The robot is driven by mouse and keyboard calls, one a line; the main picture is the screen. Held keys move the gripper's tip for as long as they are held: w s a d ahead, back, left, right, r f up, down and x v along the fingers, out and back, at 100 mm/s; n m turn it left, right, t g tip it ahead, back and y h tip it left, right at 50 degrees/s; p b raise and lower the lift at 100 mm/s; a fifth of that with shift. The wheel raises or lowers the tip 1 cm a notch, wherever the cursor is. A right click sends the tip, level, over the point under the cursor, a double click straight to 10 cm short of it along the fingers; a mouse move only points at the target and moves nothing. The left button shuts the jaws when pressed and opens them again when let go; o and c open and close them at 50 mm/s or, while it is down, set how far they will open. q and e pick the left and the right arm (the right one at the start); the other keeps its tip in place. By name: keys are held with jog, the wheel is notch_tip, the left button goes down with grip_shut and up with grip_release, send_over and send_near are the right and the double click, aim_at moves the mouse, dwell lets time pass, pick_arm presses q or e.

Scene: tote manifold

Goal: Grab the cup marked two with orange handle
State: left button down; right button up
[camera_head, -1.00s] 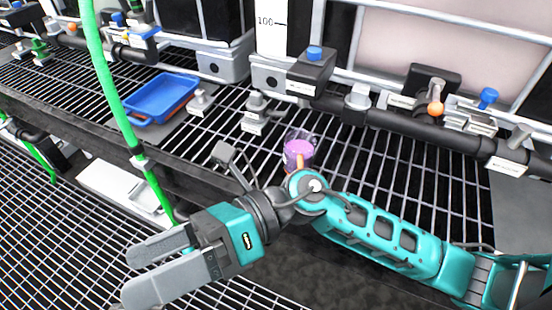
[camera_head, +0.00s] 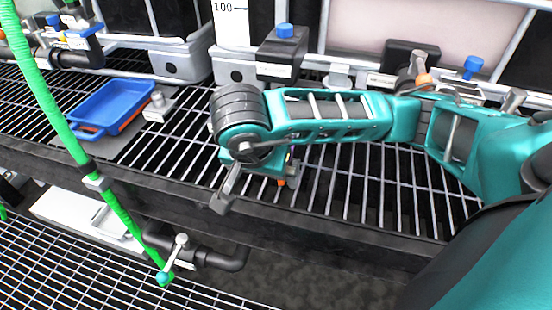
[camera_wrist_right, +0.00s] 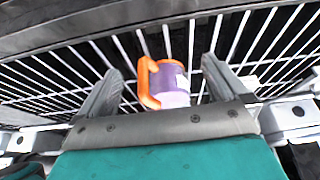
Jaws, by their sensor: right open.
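The cup (camera_wrist_right: 174,76) is purple with an orange handle (camera_wrist_right: 148,84) and stands over the grating in the right wrist view. A pale label patch shows on its side, but I cannot read a number. My right gripper (camera_wrist_right: 160,68) is open, with one finger on each side of the cup; the handle faces the left finger. I see gaps between the fingers and the cup. My left gripper is not in view.
A blue tray (camera_head: 110,104) lies on the grating at the left. A pipe with valves and a blue-knobbed block (camera_head: 284,52) runs behind my arm. A green hose (camera_head: 52,110) crosses the left side. The shelf's dark front edge (camera_head: 340,226) runs below my arm.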

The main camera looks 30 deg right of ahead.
jog(key=w+d, duration=0.1)
jog(key=d, duration=0.1)
jog(key=w+d, duration=0.1)
jog(key=w, duration=0.1)
jog(key=shift+d, duration=0.35)
jog(key=shift+w+d, duration=0.95)
jog(key=shift+d, duration=0.15)
jog(key=shift+b+x, duration=0.45)
jog(key=shift+x, duration=1.05)
jog(key=shift+a, duration=0.1)
jog(key=shift+r, duration=0.1)
jog(key=c, duration=1.3)
